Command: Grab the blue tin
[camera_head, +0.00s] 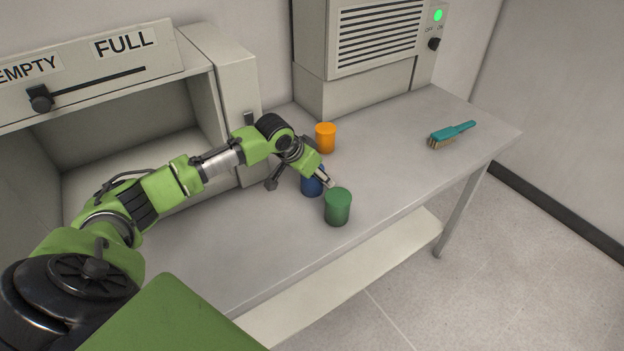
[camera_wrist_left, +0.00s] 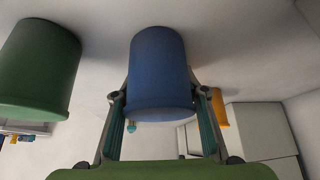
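The blue tin (camera_head: 311,184) stands on the grey table in the head view, partly hidden behind my left gripper (camera_head: 322,179). In the left wrist view the blue tin (camera_wrist_left: 160,70) is in the middle, between the two fingers of my left gripper (camera_wrist_left: 161,100). One finger is on each side of the tin, close to its walls. The fingers are spread apart, and I see no clear sign of them pressing on the tin. My right gripper is in neither view.
A green tin (camera_head: 338,207) stands close to the blue one, just right and nearer. An orange tin (camera_head: 325,137) stands behind. A teal brush (camera_head: 451,134) lies at the table's right end. The furnace housing (camera_head: 235,95) rises behind my left arm.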

